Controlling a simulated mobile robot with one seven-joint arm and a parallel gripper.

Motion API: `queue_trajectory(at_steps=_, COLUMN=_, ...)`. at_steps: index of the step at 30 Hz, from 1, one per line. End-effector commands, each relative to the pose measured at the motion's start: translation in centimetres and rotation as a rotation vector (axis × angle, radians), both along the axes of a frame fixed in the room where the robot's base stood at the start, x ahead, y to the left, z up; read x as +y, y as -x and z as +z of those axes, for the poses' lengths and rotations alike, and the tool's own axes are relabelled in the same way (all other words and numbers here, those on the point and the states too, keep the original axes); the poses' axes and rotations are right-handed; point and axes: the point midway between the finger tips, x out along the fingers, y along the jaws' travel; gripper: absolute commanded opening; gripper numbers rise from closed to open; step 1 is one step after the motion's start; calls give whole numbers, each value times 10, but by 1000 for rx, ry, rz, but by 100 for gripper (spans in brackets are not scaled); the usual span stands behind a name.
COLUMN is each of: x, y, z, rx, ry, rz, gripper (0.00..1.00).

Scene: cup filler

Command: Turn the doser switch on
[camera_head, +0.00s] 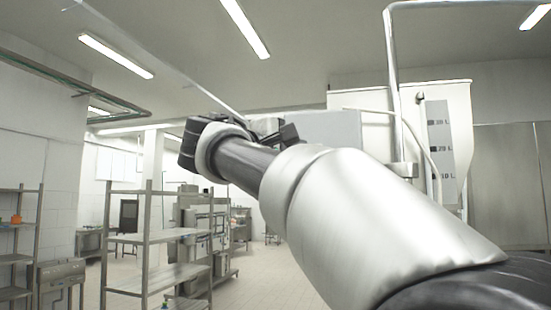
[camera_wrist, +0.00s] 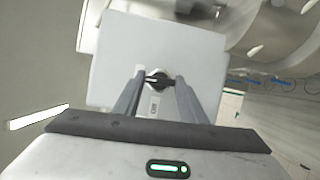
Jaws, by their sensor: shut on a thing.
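The doser switch (camera_wrist: 157,78) is a small dark knob on the face of a pale grey box (camera_wrist: 115,55) in the wrist view. A small light label with blurred marks sits on the box below the knob. My gripper (camera_wrist: 159,79) is shut on the switch, with one finger on each side of it. In the head view the grey box (camera_head: 340,130) shows beyond my arm, and my gripper (camera_head: 284,134) is at its left end. There the switch is hidden.
A large white tank (camera_head: 459,105) with a litre scale stands behind the box at right, with a pipe (camera_head: 390,60) in front of it. Metal shelves (camera_head: 150,240) stand lower left, over open tiled floor.

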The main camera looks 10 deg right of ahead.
Motion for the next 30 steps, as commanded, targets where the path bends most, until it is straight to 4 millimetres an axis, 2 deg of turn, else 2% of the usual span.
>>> queue_trajectory(at_steps=9, x=0, y=0, z=2, rx=-29, ry=-64, rz=1, gripper=15)
queue_trajectory(at_steps=21, x=0, y=0, z=2, rx=-32, ry=-69, rz=1, gripper=15)
queue_trajectory(at_steps=22, x=0, y=0, z=2, rx=-32, ry=-69, rz=1, gripper=41)
queue_trajectory(at_steps=24, x=0, y=0, z=1, rx=-30, ry=-69, rz=1, gripper=53)
queue_trajectory(at_steps=25, x=0, y=0, z=1, rx=-30, ry=-69, rz=1, gripper=56)
queue_trajectory(at_steps=30, x=0, y=0, z=1, rx=-30, ry=-68, rz=0, gripper=56)
